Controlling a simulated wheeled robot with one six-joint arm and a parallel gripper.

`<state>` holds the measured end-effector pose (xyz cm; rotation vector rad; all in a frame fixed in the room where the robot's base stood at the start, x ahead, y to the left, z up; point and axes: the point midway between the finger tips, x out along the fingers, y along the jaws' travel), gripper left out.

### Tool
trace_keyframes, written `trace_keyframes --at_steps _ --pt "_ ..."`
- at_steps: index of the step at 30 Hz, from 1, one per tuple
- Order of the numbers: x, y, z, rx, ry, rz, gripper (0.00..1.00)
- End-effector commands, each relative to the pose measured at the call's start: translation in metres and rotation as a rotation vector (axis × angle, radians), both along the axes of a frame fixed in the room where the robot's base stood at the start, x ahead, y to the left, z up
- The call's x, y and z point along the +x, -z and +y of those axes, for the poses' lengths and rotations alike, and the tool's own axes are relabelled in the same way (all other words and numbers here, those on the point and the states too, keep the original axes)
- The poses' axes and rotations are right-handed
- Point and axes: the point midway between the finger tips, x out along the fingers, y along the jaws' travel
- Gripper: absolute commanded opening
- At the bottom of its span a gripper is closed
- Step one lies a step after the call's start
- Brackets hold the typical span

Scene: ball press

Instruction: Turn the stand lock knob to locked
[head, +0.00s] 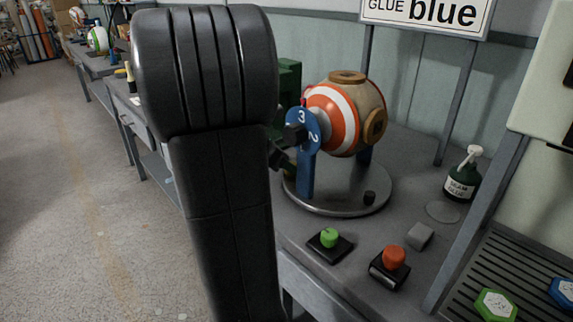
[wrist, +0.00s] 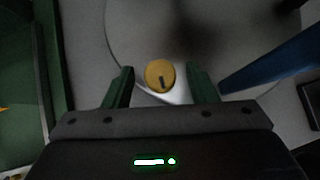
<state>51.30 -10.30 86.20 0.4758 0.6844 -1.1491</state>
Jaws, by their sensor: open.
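A round yellow knob (wrist: 160,74) with a short dark mark near its lower edge shows in the wrist view, at the edge of a grey round plate. It appears to be the stand lock knob; I cannot make it out in the head view. The stand has a grey round base (head: 335,208) and blue posts (head: 306,175), and bears an orange and white ball (head: 335,115). My gripper (wrist: 160,69) is open, its green fingers on either side of the knob with gaps between. In the head view my arm hides most of that area.
A blue numbered disc (head: 302,127) is beside the ball. A green button (head: 329,237), a red button (head: 394,256) and a dark green bottle (head: 461,178) stand on the grey bench. A blue bar (wrist: 275,63) runs close to the right finger in the wrist view.

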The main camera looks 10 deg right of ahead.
Motion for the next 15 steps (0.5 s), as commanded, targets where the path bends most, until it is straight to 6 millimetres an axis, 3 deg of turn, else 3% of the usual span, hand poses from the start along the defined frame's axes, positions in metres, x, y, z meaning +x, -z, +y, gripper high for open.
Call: trace_keyframes --at_steps 3,10,15 --pt "0.0000 -0.0002 0.0002 0.000 0.000 0.000 0.52" --pt "0.0000 -0.0002 0.0004 0.000 0.000 0.000 0.07" --pt "0.0001 -0.0008 0.0005 0.000 0.005 0.001 0.07"
